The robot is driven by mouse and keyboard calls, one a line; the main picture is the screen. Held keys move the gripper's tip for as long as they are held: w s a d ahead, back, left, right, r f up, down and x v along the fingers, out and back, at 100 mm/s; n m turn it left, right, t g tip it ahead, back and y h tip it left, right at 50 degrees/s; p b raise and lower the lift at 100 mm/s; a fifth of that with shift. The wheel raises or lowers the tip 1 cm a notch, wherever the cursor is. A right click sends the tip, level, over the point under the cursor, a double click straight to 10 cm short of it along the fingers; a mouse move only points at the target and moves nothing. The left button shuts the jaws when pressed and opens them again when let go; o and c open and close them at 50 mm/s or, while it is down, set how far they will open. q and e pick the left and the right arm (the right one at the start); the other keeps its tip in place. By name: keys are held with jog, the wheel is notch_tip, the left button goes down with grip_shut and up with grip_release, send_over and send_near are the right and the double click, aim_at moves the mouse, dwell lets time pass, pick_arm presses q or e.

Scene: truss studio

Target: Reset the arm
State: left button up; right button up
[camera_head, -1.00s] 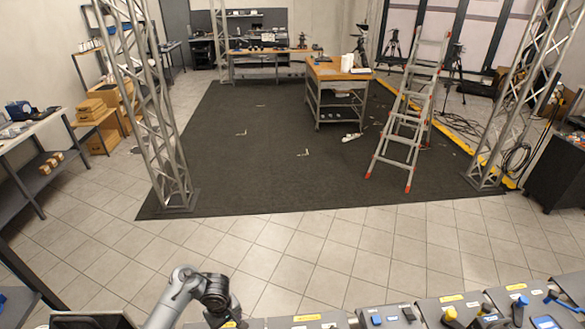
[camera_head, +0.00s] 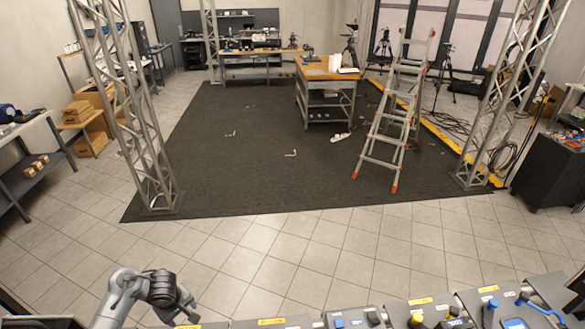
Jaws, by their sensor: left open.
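My left arm comes in from the bottom left of the head view, with a grey bent link and a dark wrist. My left gripper (camera_head: 186,309) points down beside the left end of the console at the bottom edge. It is small and partly cut off by the frame, and it is open with nothing seen between its fingers. My right arm and right gripper are out of view.
A console (camera_head: 393,307) with blue and yellow knobs runs along the bottom right. Tiled floor is clear beyond it. A stepladder (camera_head: 385,143), truss columns (camera_head: 133,125) and a wooden-topped cart (camera_head: 329,73) stand farther back around a dark carpet (camera_head: 240,165).

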pick_arm(q)
jog(key=a+r+m+y, duration=0.2)
jog(key=a+r+y, duration=0.1)
jog(key=a+r, duration=0.55)
jog(key=s+a+r+m+y, duration=0.1)
jog(key=a+r+m+y, duration=0.3)
jog(key=a, duration=0.7)
jog(key=a+r+m+y, duration=0.1)
jog(key=a+r, duration=0.6)
jog(key=a, duration=0.3)
jog(key=s+d+f+m+t+h, duration=0.1)
jog(key=s+d+f+m, duration=0.1)
jog(key=s+d+f, duration=0.45)
jog(key=s+d+f+m+h, duration=0.15)
jog(key=d+f, duration=0.25)
jog(key=d, duration=0.6)
jog(key=s+d+f+m+t+h, duration=0.1)
jog(key=s+d+f+m+h, duration=0.15)
jog(key=d+f, duration=0.4)
jog(key=s+d+r+h, duration=0.2)
jog(key=s+d, duration=0.6)
jog(key=s, duration=0.2)
jog(key=s+d+r+n+h, duration=0.1)
jog(key=s+d+r, duration=0.1)
jog(key=s+d, duration=0.7)
jog(key=shift+s+d+r+h+p, duration=0.2)
jog(key=shift+s+h+p, duration=0.2)
jog(key=shift+s, duration=0.25)
